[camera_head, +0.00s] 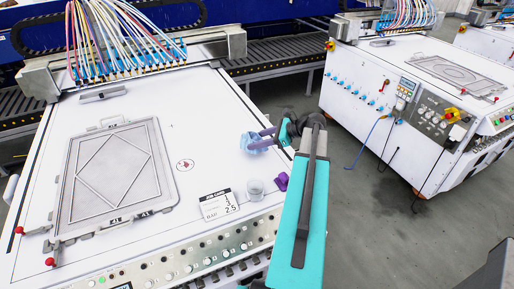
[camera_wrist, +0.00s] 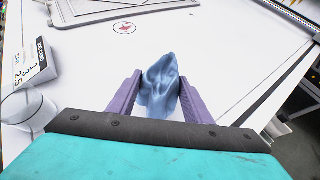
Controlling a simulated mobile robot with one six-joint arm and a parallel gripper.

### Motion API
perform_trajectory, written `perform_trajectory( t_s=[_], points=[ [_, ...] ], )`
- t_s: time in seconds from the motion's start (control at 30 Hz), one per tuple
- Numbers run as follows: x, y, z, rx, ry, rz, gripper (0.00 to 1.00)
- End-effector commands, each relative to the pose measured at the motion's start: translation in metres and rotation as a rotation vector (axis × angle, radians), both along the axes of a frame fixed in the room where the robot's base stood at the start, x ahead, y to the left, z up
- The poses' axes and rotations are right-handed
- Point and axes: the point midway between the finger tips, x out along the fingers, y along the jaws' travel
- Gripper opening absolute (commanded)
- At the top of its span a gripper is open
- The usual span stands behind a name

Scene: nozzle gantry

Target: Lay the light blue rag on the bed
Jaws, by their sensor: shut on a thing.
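The light blue rag (camera_wrist: 160,86) is crumpled between the two purple fingers of my gripper (camera_wrist: 160,98) in the wrist view. My gripper is shut on it. In the head view the rag (camera_head: 250,143) is at the fingertips of my gripper (camera_head: 262,142), over the right part of the white machine bed (camera_head: 150,100). I cannot tell whether the rag touches the bed surface.
A grey framed plate (camera_head: 112,178) lies on the bed's left half. A printed card (camera_head: 218,205), a clear cup (camera_head: 255,188) and a purple object (camera_head: 281,182) sit near the front right edge. A nozzle gantry (camera_head: 130,65) crosses the back. The bed's middle is clear.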

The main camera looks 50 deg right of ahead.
Motion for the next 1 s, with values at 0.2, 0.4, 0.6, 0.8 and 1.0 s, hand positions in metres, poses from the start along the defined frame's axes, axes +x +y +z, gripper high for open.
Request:
perform_trajectory(
  t_s=[0.2, 0.4, 0.6, 0.8, 1.0],
  points=[
    [0.000, 0.000, -0.016, 0.002, 0.001, -0.001, 0.22],
    [0.000, 0.000, -0.032, 0.002, 0.001, 0.000, 0.22],
    [0.000, 0.000, -0.035, 0.000, 0.000, 0.000, 0.22],
    [0.000, 0.000, -0.036, 0.000, 0.000, 0.000, 0.22],
    [0.000, 0.000, -0.037, 0.000, 0.000, 0.000, 0.64]
  ],
)
